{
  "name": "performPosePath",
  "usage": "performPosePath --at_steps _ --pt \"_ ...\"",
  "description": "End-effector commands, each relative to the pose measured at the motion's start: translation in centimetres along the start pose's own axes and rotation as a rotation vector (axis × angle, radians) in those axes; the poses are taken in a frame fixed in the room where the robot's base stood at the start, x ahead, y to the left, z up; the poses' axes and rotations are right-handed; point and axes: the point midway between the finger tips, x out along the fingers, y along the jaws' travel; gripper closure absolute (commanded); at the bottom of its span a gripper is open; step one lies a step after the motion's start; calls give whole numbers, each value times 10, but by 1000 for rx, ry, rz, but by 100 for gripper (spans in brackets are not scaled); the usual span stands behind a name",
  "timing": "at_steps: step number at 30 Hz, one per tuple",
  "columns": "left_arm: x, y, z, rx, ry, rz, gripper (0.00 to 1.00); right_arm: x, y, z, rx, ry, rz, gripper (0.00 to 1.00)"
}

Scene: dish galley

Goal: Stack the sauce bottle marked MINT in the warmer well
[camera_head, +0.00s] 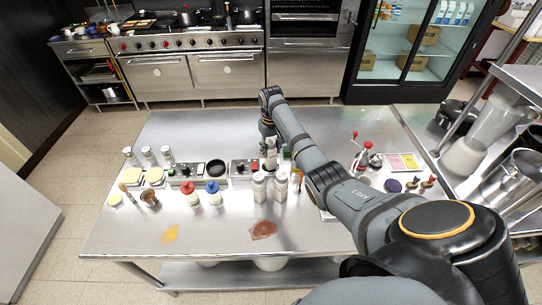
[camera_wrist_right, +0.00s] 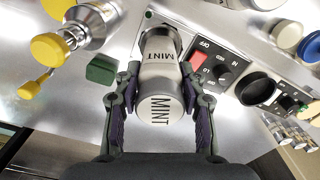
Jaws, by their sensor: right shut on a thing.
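The MINT bottle (camera_wrist_right: 158,62) is pale grey with dark lettering on its side and its near end. My right gripper (camera_wrist_right: 160,108) is shut on it, one finger on each side. In the head view the right gripper (camera_head: 269,142) is behind the middle of the steel table, with the bottle (camera_head: 271,158) below it. The warmer (camera_head: 244,168) has a red switch and black knobs, and its panel (camera_wrist_right: 214,66) is right beside the bottle in the wrist view. The bottle's far end overlaps the unit. The bottle hides any well there, and I cannot tell whether it is seated.
Two pale bottles (camera_head: 260,186) stand in front of the warmer. A red-capped bottle (camera_head: 190,196) and a blue-capped one (camera_head: 214,194) stand further left. A black round piece (camera_head: 216,168) is left of the warmer. A green block (camera_wrist_right: 101,70) is near the left finger. The table's front is mostly clear.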

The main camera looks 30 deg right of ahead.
Motion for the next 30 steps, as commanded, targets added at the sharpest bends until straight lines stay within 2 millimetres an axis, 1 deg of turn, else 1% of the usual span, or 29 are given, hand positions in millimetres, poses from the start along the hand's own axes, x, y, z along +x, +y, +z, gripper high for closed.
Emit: performPosePath --at_steps 2,4,6,9,15,23,24,29,30 --pt "-1 3 -10 -2 14 3 60 2 0 0 0 0 0 100" --pt "-5 4 -14 -3 21 6 60 11 0 1 0 -3 -1 100" --pt "-7 5 -14 -4 20 7 60 24 -1 1 0 -4 -1 100" --pt "-8 5 -10 -3 15 7 60 35 0 1 0 -1 0 100" --pt "-7 5 -3 -3 3 7 60 38 0 0 0 1 1 100" --pt "-5 4 -2 -2 3 5 60 44 0 0 0 0 0 100" --pt "-5 3 -2 -2 3 5 60 45 0 1 0 0 0 58" --pt "-5 2 -2 -2 3 3 60 44 0 1 0 0 0 37" --pt "-5 2 -2 -2 3 3 60 44 0 1 0 0 0 37"
